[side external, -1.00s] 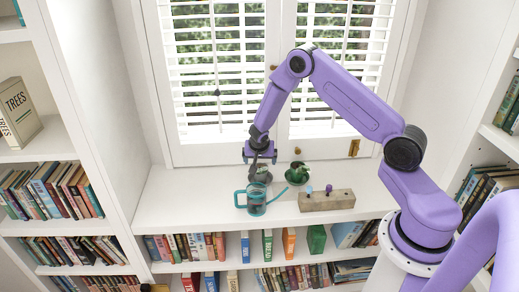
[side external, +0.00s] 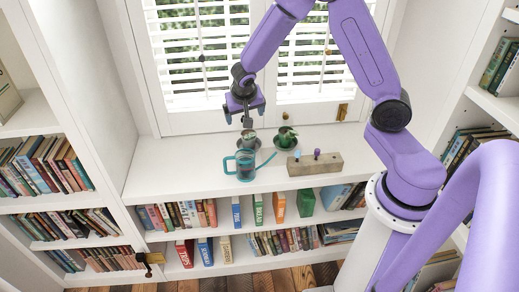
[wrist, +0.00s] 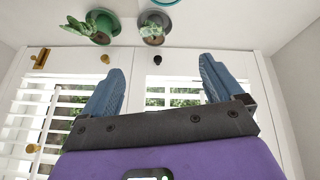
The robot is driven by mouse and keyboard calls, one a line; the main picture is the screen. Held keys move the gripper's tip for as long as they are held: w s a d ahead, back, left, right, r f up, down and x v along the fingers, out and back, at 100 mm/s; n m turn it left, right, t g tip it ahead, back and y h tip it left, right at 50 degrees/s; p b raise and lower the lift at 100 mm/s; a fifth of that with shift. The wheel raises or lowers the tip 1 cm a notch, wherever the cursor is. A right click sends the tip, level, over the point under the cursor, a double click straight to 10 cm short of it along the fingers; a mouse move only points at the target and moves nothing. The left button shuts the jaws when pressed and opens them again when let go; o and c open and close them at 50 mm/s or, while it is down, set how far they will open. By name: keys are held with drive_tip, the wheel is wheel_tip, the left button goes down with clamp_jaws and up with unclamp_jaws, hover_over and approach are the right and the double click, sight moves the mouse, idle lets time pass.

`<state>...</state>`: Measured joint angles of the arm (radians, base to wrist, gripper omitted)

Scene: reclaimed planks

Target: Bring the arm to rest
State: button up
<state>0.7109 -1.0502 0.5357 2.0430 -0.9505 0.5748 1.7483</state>
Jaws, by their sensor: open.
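My gripper (side external: 246,120) hangs over the white sill in the side view, a little above a small potted plant in a grey pot (side external: 250,142). Its two blue fingers are spread wide in the wrist view (wrist: 160,75), with nothing between them. The grey pot (wrist: 153,32) shows beyond the fingers, upright and apart from them. My arm is bent, reaching from its base at the right toward the window.
A green plant (side external: 285,138) stands right of the grey pot and also shows in the wrist view (wrist: 98,26). A block with pegs (side external: 315,164) lies at right. The shuttered window (side external: 205,60) is close behind; the left sill is clear.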

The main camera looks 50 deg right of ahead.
drive_tip(key=s+a+r+n+y, duration=0.1)
drive_tip(key=s+a+r+n, duration=0.45)
drive_tip(key=s, duration=0.25)
drive_tip(key=s+a+r+n+g+y, duration=0.1)
drive_tip(key=s+a+r+n, duration=0.1)
drive_tip(key=s+n, duration=0.5)
drive_tip(key=s+a+r+n+g+y, duration=0.2)
drive_tip(key=s+n, duration=0.5)
drive_tip(key=s, duration=1)
drive_tip(key=shift+a+r+g+y, duration=0.2)
drive_tip(key=shift+r+g+y, duration=0.1)
drive_tip(key=shift+r, duration=0.05)
